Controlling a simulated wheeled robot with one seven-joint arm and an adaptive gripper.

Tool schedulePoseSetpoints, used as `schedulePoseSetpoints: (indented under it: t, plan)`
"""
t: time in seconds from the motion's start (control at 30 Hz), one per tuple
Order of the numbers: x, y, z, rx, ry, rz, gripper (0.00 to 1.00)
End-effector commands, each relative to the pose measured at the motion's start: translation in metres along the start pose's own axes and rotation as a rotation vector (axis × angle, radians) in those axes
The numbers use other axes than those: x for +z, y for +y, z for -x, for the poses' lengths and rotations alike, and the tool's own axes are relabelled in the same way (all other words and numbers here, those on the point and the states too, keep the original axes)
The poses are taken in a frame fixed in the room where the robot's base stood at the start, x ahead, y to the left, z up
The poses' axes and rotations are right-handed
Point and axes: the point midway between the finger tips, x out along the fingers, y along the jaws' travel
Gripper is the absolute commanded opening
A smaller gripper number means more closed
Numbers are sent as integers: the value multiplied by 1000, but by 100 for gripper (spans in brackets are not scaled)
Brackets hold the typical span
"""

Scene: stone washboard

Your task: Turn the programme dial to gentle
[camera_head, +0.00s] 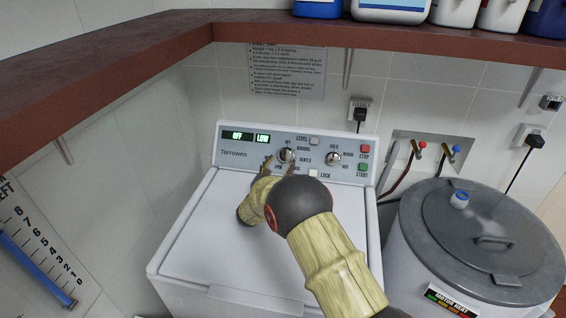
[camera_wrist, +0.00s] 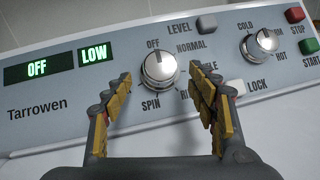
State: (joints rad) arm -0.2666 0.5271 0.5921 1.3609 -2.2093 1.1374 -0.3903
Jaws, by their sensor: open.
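The programme dial (camera_wrist: 159,68) is a round silver knob on the washer's control panel, with labels OFF, NORMAL, SPIN and others around it. Its pointer mark is up towards OFF, and the left display (camera_wrist: 37,67) reads OFF. It also shows in the head view (camera_head: 286,155). The gentle label (camera_head: 305,159) is to the right of the dial in the head view; in the wrist view a finger partly covers it. My gripper (camera_wrist: 163,95) is open in front of the panel, its fingers on either side below the dial, apart from it and empty.
A second knob (camera_wrist: 258,46) marked COLD and HOT is to the right, near the red STOP (camera_wrist: 295,15) and green START (camera_wrist: 310,45) buttons. A LOCK button (camera_wrist: 235,86) is close to my right finger. A brown shelf (camera_head: 400,32) runs above the panel.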

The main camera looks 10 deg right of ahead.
Motion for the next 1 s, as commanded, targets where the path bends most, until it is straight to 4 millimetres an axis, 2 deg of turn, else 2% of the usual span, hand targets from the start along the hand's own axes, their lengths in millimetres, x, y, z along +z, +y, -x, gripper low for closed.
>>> schedulePoseSetpoints:
  t: [0.2, 0.57, 1.0]
  plan:
    - [-1, 0, -24, -1, 0, -2, 58]
    - [0, 0, -28, 0, 1, -1, 58]
    - [0, 0, -28, 0, 1, -1, 33]
